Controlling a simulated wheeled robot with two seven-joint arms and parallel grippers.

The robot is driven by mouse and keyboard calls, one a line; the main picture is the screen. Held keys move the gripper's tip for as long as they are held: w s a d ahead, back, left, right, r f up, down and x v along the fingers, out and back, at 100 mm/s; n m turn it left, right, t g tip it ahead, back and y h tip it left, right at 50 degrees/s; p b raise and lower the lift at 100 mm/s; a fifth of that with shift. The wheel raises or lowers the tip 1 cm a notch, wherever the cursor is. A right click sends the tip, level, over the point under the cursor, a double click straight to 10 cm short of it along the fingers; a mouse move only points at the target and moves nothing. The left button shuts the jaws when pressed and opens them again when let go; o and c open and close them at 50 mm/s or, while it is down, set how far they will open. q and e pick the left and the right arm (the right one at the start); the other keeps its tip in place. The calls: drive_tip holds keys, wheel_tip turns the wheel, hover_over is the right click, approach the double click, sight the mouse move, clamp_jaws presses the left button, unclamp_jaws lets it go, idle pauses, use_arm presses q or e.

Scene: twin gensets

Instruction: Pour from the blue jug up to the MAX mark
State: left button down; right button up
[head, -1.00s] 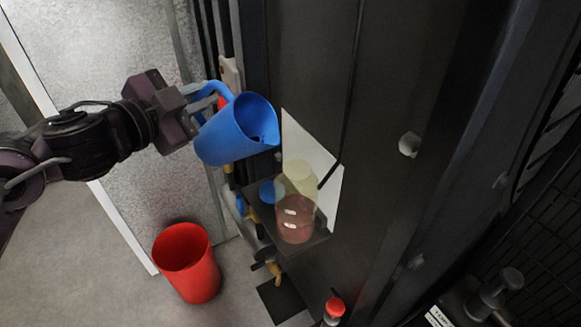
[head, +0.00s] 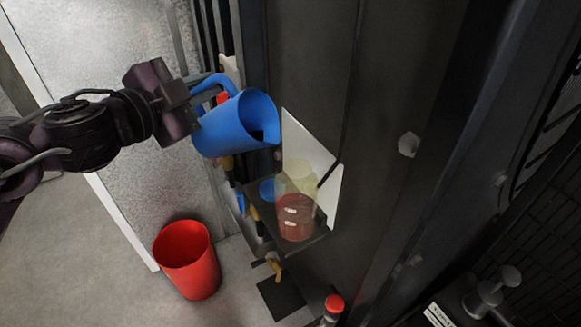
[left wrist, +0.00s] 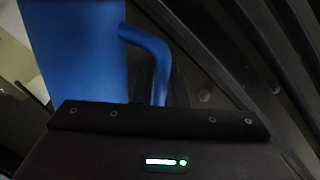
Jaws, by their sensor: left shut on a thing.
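The blue jug (head: 232,128) is held up by its handle in my left gripper (head: 196,98), tilted with its mouth towards the right. A dark patch shows inside its mouth. In the left wrist view the jug (left wrist: 75,50) and its handle (left wrist: 158,62) rise behind the gripper's edge. The clear container (head: 297,178) stands below and right of the jug's lip on a small dark shelf. Reddish liquid (head: 294,218) fills its lower part; the upper part looks pale yellow. I cannot make out the MAX mark or a falling stream. My right gripper is not in view.
A red bucket (head: 187,262) stands on the floor below. A blue cap (head: 267,190) lies on the shelf beside the container. A white panel (head: 318,160) is behind it. A dark cabinet wall (head: 370,130) closes off the right side.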

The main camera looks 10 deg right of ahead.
sight(218, 75)
use_arm(q)
drive_tip(key=shift+s+d+r+m, duration=0.25)
drive_tip(key=shift+r+m, duration=0.15)
drive_tip(key=shift+r, duration=0.15)
drive_tip(key=shift+s+d+r+m+p, duration=0.15)
drive_tip(key=shift+d+r+m+p, duration=0.15)
drive_tip(key=shift+r+m+p, duration=0.15)
idle(1.3)
drive_tip(key=shift+s+d+r+m+y+p, duration=0.2)
drive_tip(key=shift+d+r+m, duration=0.1)
drive_tip(key=shift+r, duration=0.1)
drive_tip(key=shift+s+d+r+m+y+p, duration=0.15)
drive_tip(key=shift+r+m, duration=0.1)
drive_tip(key=shift+r, duration=0.15)
idle(1.9)
drive_tip(key=shift+s+d+r+m+p, duration=0.35)
drive_tip(key=shift+d+r+m+p, duration=0.25)
drive_tip(key=shift+p, duration=0.15)
idle(1.6)
drive_tip(key=shift+a, duration=0.1)
